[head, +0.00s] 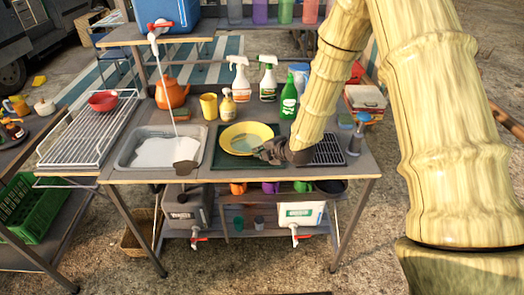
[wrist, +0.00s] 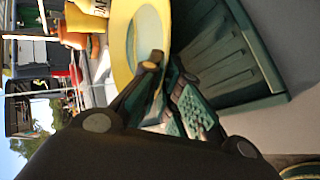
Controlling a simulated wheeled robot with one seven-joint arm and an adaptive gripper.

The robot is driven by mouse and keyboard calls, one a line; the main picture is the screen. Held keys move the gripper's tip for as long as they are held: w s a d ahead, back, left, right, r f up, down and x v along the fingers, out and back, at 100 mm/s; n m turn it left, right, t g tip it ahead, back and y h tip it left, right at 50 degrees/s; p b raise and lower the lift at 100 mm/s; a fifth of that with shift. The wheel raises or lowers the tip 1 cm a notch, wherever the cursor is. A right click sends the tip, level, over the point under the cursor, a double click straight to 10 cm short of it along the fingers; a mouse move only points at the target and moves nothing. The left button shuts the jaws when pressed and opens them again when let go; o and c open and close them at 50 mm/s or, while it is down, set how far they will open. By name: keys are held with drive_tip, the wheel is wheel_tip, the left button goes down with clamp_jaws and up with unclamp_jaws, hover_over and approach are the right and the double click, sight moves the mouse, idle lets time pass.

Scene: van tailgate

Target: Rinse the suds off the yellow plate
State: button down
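The yellow plate (head: 262,131) lies on a dark green drainboard (head: 222,160), just right of the sink. Its middle looks pale and greenish; I cannot tell suds from reflection. My gripper (head: 268,150) is at the plate's front right rim. In the wrist view, my fingertips (wrist: 165,67) sit close together at the rim of the plate (wrist: 122,60), one in front of it and one beside it. I cannot tell whether they grip the rim. A thin pale stream runs from the red-handled tap (head: 160,26) into the sink (head: 130,150), which holds white foam or water.
A wire rack (head: 85,130) with a red bowl (head: 103,101) is left of the sink. A dark brown item (head: 186,168) lies at the sink's front edge.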

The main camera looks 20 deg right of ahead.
drive_tip(key=shift+f, duration=0.35)
drive_tip(key=c, duration=1.6)
unclamp_jaws()
drive_tip(key=shift+c, duration=0.2)
drive_tip(key=shift+s+f, duration=0.15)
drive_tip(key=shift+f, duration=0.1)
